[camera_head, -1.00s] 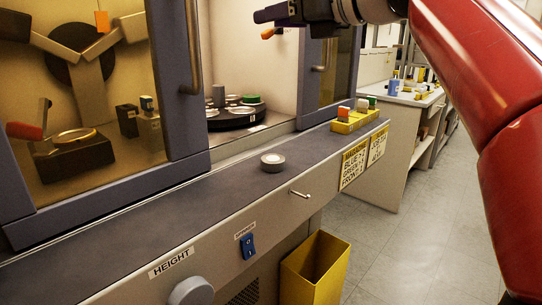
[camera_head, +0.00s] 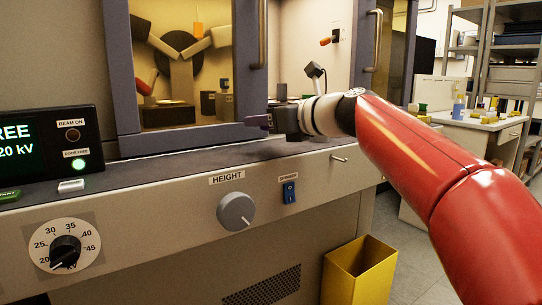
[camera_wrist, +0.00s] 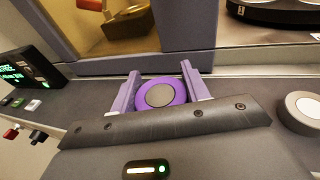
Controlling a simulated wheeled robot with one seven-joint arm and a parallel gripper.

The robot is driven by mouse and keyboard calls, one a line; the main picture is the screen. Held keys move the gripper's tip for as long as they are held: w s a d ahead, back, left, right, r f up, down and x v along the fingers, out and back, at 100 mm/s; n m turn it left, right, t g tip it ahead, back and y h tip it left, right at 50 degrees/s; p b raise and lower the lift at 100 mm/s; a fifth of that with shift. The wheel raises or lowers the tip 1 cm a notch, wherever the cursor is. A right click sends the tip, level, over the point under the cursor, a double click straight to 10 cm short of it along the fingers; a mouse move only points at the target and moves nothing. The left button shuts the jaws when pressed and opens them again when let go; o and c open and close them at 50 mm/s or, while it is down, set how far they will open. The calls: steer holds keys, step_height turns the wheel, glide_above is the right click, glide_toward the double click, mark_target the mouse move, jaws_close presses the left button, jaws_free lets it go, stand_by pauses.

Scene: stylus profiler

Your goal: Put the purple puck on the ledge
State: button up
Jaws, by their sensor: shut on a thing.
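The purple puck (camera_wrist: 160,92), with a grey disc in its middle, sits between the two purple fingers of my gripper (camera_wrist: 158,86) in the wrist view. The fingers are shut on its sides. In the head view my gripper (camera_head: 262,122) is low by the dark ledge (camera_head: 190,162) along the machine's front, near the window post. The puck cannot be made out there. The ledge (camera_wrist: 240,88) also shows below the puck in the wrist view. I cannot tell whether the puck touches it.
A white-and-grey puck (camera_wrist: 304,106) stands on the ledge to the right in the wrist view. A control box with a green display (camera_head: 45,150) stands on the ledge's left. The window frame (camera_head: 195,135) rises behind. A yellow bin (camera_head: 360,272) stands below.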

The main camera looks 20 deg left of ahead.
mark_target(268, 152)
steer(key=shift+f+b, duration=1)
steer(key=shift+f, duration=1.45)
steer(key=shift+f, duration=0.1)
steer(key=shift+f, duration=0.15)
steer(key=o, duration=1.4)
steer(key=shift+r, duration=0.2)
steer(key=shift+s+d+r, duration=0.1)
steer(key=shift+d, duration=0.15)
steer(key=v, duration=1.1)
steer(key=shift+s+d, duration=0.2)
steer(key=shift+d, duration=0.05)
